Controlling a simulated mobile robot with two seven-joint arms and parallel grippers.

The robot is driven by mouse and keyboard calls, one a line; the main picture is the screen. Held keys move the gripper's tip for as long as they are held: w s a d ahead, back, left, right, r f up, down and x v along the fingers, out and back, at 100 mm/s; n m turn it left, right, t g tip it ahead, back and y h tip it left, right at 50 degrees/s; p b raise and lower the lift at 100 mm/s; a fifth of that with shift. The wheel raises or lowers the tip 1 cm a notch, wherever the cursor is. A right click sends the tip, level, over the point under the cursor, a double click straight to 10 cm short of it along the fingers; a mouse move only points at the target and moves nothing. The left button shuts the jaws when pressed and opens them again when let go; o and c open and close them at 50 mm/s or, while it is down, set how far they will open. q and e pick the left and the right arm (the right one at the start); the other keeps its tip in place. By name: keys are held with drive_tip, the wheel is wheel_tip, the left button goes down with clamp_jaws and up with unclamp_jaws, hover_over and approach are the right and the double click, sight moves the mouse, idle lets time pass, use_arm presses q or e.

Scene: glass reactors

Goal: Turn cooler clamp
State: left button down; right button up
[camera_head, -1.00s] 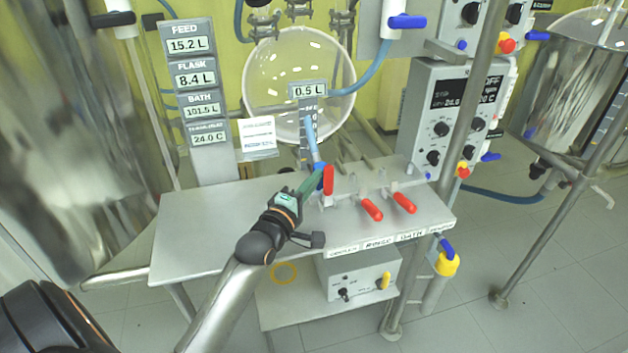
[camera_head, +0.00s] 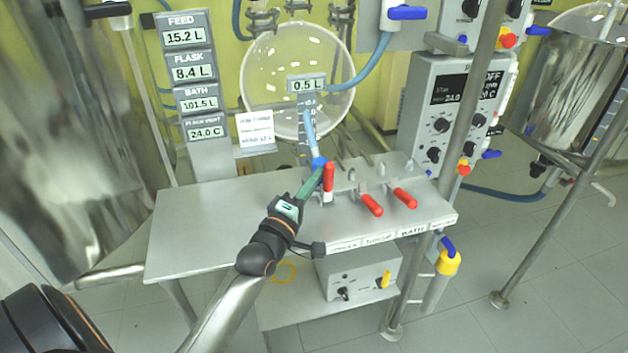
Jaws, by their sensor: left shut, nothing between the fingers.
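Several clamps stand in a row on the grey steel shelf (camera_head: 215,225). The leftmost has an upright red handle (camera_head: 329,178); I take it for the cooler clamp, though the shelf labels are too blurred to be sure. My left gripper (camera_head: 316,181) is shut and empty, its green fingers slanting up to the left side of this handle. I cannot tell if they touch it. The middle red handle (camera_head: 371,205) and the right red handle (camera_head: 405,198) lie tilted toward the front edge. My right gripper is not in view.
A round glass vessel (camera_head: 275,75) and a column of readout signs (camera_head: 188,67) stand behind the shelf. A control box (camera_head: 441,120) and a steel post (camera_head: 470,110) stand at the right. The left part of the shelf is clear.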

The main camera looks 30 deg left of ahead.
use_arm(q)
drive_tip(key=shift+s+d+f+m+t+b, duration=0.2)
drive_tip(key=shift+d+f+m+t+b, duration=0.1)
drive_tip(key=shift+m+t+b, duration=0.1)
drive_tip(key=shift+s+d+m, duration=0.1)
drive_tip(key=shift+d+m, duration=0.05)
drive_tip(key=shift+m, duration=0.15)
drive_tip(key=shift+s+d+r+t, duration=0.1)
drive_tip(key=shift+t, duration=0.2)
drive_tip(key=shift+s+d, duration=0.15)
drive_tip(key=shift+d, duration=0.1)
